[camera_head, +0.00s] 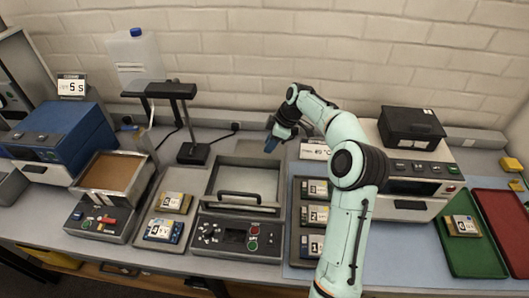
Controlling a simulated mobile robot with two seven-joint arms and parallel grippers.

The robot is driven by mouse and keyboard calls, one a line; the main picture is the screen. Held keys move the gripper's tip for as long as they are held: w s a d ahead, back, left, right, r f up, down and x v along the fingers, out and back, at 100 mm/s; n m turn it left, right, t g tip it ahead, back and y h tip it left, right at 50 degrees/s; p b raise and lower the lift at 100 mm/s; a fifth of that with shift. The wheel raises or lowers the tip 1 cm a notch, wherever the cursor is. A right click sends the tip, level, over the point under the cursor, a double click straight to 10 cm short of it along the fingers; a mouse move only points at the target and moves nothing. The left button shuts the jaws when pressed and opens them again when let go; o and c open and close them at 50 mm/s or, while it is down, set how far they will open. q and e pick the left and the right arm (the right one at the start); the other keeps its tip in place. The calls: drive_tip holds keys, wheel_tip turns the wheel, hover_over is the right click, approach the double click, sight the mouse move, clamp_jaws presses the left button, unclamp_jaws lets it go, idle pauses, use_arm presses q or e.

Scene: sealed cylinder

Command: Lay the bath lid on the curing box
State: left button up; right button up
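A grey box (211,186) with a pale, flat inner surface stands in the middle of the bench. A black bar handle (240,196) lies across its front. A flat grey panel (258,149) shows at its back edge, partly behind my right gripper. No label tells which part is the bath lid or which unit is the curing box. My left gripper is out of view.
A black box (411,127) sits on a white unit at the right. Green (474,256) and red (505,222) trays lie right of it. A black stand (193,153) and a blue machine (57,131) are at the left. Labelled cards lie on trays beside the grey box.

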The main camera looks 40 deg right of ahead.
sight(259, 154)
drive_tip(key=shift+o, duration=0.3)
drive_tip(key=shift+v, duration=0.85)
drive_tip(key=shift+g+h, duration=0.4)
drive_tip(key=shift+g, duration=0.2)
drive_tip(key=w+f, duration=0.1)
drive_tip(key=f, duration=0.1)
drive_tip(key=w+a+f, duration=0.1)
drive_tip(key=a+f+b, duration=0.1)
drive_tip(key=f, duration=0.1)
drive_tip(key=shift+w+f, duration=0.3)
drive_tip(key=shift+w, duration=0.1)
drive_tip(key=shift+x, duration=2.9)
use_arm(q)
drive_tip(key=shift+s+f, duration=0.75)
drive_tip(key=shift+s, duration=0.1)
use_arm(e)
drive_tip(key=shift+d, duration=0.1)
clamp_jaws()
